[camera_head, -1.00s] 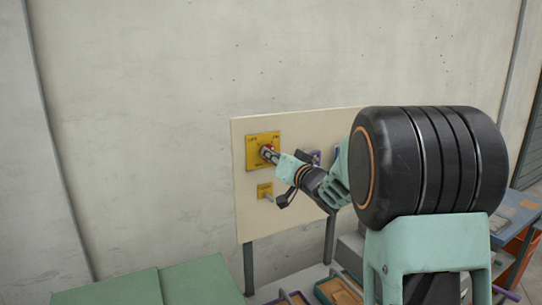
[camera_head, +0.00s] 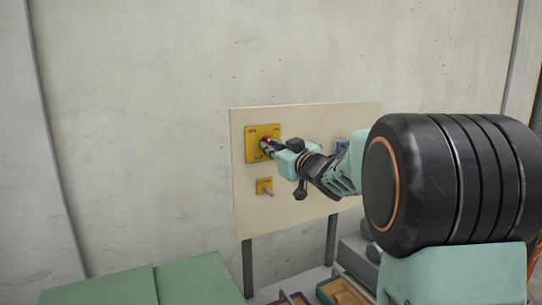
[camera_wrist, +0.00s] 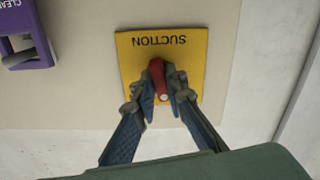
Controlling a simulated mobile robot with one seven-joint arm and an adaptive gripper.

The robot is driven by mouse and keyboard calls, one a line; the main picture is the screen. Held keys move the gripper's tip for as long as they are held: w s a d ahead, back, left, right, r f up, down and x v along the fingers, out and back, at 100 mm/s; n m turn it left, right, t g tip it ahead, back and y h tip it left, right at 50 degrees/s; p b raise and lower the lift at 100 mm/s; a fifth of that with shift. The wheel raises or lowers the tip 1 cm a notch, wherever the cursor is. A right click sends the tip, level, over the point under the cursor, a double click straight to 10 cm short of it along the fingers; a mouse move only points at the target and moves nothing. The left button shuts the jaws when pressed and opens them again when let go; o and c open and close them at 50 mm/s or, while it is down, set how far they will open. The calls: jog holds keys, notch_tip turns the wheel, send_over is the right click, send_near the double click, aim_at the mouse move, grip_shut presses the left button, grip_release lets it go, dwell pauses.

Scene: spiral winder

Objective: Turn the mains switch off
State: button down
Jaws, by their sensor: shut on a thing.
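A yellow plate (camera_head: 277,131) with a red switch handle (camera_head: 266,141) is at the upper left of a cream panel. In the wrist view the handle (camera_wrist: 158,75) sits between both fingers of my gripper (camera_wrist: 161,88), which is shut on it; the handle is slightly tilted. The plate (camera_wrist: 140,85) reads "SUCTION" upside down in this view. No "mains" label is legible, so I cannot confirm that this is the mains switch. In the head view my gripper (camera_head: 266,149) reaches the plate from the right and hides part of it.
A smaller yellow plate (camera_head: 264,186) with a grey lever is just below on the cream panel (camera_head: 295,217). A purple fitting (camera_wrist: 30,47) labelled "CLEA…" is beside the plate in the wrist view. Green surfaces (camera_head: 197,280) and trays (camera_head: 341,291) lie below.

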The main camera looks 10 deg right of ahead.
jog(key=shift+n+b, duration=1.85)
jog(key=shift+n, duration=1.35)
jog(key=c, duration=2)
grip_release()
jog(key=shift+o, duration=0.2)
jog(key=v, duration=1.2)
